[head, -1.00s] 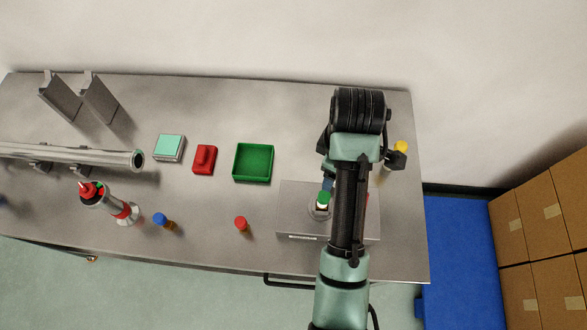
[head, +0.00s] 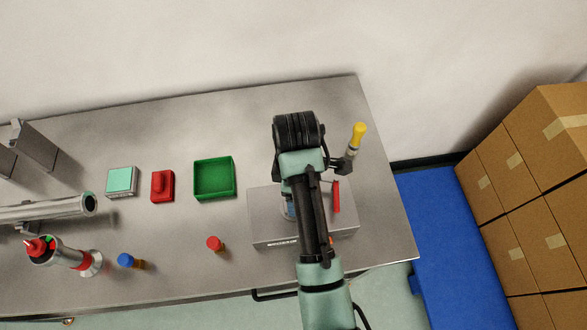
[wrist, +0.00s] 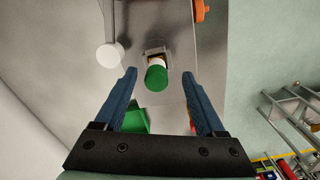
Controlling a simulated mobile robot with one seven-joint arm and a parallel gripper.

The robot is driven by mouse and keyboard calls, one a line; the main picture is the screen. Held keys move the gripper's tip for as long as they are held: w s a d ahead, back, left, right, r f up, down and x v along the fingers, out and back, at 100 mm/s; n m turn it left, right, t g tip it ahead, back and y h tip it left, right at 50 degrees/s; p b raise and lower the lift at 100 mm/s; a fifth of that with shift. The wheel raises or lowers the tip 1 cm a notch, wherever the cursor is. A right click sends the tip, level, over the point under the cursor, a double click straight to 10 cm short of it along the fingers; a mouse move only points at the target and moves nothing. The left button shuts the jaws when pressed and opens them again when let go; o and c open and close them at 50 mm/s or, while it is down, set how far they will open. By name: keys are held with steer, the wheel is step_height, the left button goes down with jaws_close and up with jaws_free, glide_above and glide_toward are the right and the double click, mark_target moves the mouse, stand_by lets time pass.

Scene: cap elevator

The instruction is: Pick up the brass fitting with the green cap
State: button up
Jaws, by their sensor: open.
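The fitting with the green cap (wrist: 156,77) shows in the wrist view, standing cap toward me in a small grey holder, with a bit of brass at its top edge. My gripper (wrist: 159,74) is open, its blue fingers on either side of the line to the cap, with nothing held. How far the cap lies beyond the fingertips I cannot tell. In the head view my arm hides the fitting, and one blue finger (head: 289,207) shows over the grey box (head: 275,238) at the table's right end.
A red-capped fitting (head: 215,243) and a blue-capped one (head: 127,261) stand to the left. A green tray (head: 214,194) and a red block (head: 162,187) lie behind them. A red bar (head: 336,197) and yellow-handled tool (head: 357,138) are right of my arm.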

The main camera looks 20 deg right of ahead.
steer(key=shift+w+a+f+p, duration=0.1)
steer(key=shift+f+p, duration=0.1)
steer(key=shift+f, duration=0.55)
steer(key=shift+w+d+f+p, duration=0.1)
steer(key=shift+f+p, duration=0.1)
steer(key=shift+f, duration=0.55)
steer(key=shift+w+a+f+p, duration=0.1)
steer(key=shift+f+p, duration=0.1)
steer(key=shift+f, duration=0.55)
jaws_close()
